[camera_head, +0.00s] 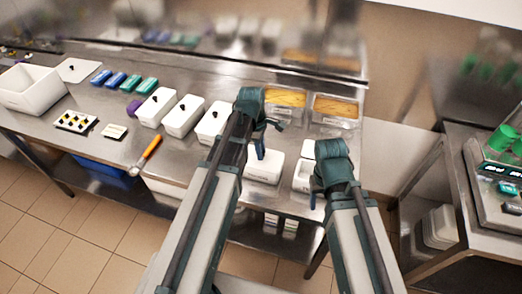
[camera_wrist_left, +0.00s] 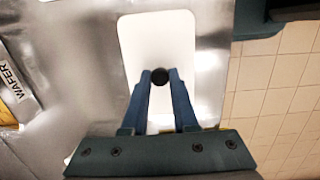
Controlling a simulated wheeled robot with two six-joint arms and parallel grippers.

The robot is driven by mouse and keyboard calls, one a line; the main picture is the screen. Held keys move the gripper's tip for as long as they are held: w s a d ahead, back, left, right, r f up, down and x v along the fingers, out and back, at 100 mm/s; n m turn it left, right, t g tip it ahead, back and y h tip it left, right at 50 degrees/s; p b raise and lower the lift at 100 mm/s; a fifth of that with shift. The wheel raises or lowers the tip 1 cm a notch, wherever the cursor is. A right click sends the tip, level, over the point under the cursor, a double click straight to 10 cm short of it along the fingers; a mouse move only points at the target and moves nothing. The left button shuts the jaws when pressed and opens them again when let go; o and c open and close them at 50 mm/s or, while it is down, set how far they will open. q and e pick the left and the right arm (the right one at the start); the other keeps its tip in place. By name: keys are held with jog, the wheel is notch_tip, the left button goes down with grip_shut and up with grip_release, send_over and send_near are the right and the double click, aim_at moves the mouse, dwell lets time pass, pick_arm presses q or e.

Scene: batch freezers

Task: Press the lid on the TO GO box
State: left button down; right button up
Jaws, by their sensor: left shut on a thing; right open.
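A white lid (camera_wrist_left: 157,38) with a black knob (camera_wrist_left: 160,76) fills the middle of the left wrist view. My left gripper (camera_wrist_left: 160,84) is shut on the knob, its blue fingers on either side. In the head view my left gripper (camera_head: 261,150) is over a white box (camera_head: 265,170) near the front edge of the steel table. I cannot tell whether the lid is seated on this box. No TO GO lettering is readable. My right gripper (camera_head: 313,197) is open at another white container (camera_head: 302,174) just to the right, partly hidden by my arm.
Several lidded white tubs (camera_head: 184,116) stand to the left, with an orange-handled tool (camera_head: 147,154) before them. Trays of yellow-orange wafers (camera_head: 336,107) lie behind. A second steel counter (camera_head: 450,185) stands at right, across a gap.

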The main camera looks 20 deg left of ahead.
pick_arm(q)
jog(key=shift+c, duration=0.6)
grip_release()
jog(key=shift+r, duration=0.15)
jog(key=shift+r+p, duration=2.6)
jog(key=shift+p, duration=0.15)
jog(key=shift+r+p, duration=0.8)
grip_shut()
jog(key=shift+f, duration=0.15)
